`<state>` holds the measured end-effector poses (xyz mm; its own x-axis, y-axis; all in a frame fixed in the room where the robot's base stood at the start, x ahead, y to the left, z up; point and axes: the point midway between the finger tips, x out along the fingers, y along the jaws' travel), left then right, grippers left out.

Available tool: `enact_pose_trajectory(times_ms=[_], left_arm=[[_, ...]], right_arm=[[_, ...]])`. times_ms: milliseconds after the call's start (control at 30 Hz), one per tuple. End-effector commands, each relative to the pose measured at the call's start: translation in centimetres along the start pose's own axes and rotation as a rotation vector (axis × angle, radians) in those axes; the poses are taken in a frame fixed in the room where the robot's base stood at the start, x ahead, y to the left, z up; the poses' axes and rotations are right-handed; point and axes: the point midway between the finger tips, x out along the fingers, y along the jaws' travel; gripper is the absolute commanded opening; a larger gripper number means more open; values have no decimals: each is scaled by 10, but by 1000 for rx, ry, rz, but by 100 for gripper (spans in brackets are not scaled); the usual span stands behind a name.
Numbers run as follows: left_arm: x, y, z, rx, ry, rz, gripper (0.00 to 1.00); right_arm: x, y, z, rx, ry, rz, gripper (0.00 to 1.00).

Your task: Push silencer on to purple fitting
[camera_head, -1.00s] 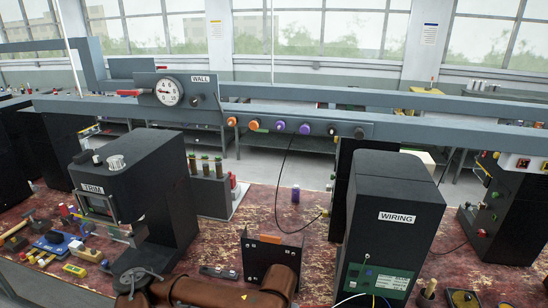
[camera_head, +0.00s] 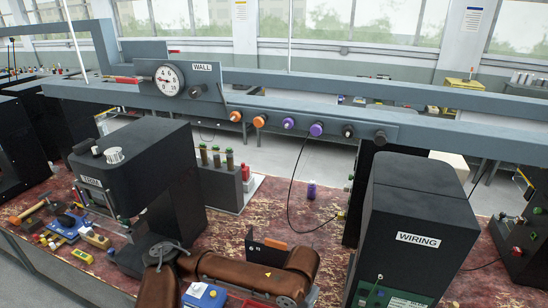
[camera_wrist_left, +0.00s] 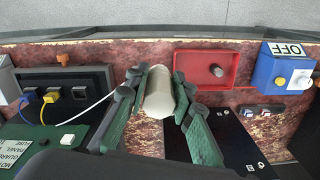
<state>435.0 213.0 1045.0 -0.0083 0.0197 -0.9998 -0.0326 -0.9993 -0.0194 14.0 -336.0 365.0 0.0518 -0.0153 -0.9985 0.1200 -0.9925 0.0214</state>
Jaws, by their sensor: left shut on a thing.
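Two purple fittings, a smaller one (camera_head: 288,123) and a larger one (camera_head: 316,129), sit on the grey rail across the middle of the head view. My left gripper (camera_wrist_left: 158,90) is shut on a cream cylinder (camera_wrist_left: 158,92) in the left wrist view, one finger on each side of it. This cylinder may be the silencer; its far end is hidden. A small purple piece (camera_head: 312,189) stands on the bench, apart from the rail.
Orange fittings (camera_head: 259,121) and dark knobs (camera_head: 348,131) flank the purple ones. A black cable hangs from the rail. The WIRING cabinet (camera_head: 418,220) and TRIM machine (camera_head: 130,165) stand either side. A red box (camera_wrist_left: 205,66) and blue OFF box (camera_wrist_left: 284,72) show in the wrist view.

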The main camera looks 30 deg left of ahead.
Motion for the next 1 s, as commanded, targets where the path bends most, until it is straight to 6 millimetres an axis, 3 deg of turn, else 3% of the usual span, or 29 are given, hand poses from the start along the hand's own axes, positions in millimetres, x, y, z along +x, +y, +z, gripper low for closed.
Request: enact_pose_trajectory(times_ms=[200,433,567,800,1000], left_arm=[[-58,-20,-50,227,-35,-165,1],[-89,-41,-76,403,-43,-312,1],[-110,-50,-88,505,-36,-396,1],[-171,-78,-115,808,41,-660,1],[-207,-95,-127,983,130,-823,1]], right_arm=[[-28,6,-22,-6,28,5,40],[-38,11,-45,-12,58,11,40],[-45,13,-43,-12,55,12,40],[-65,12,-29,-8,37,11,40],[-75,12,-28,-7,35,11,40]])
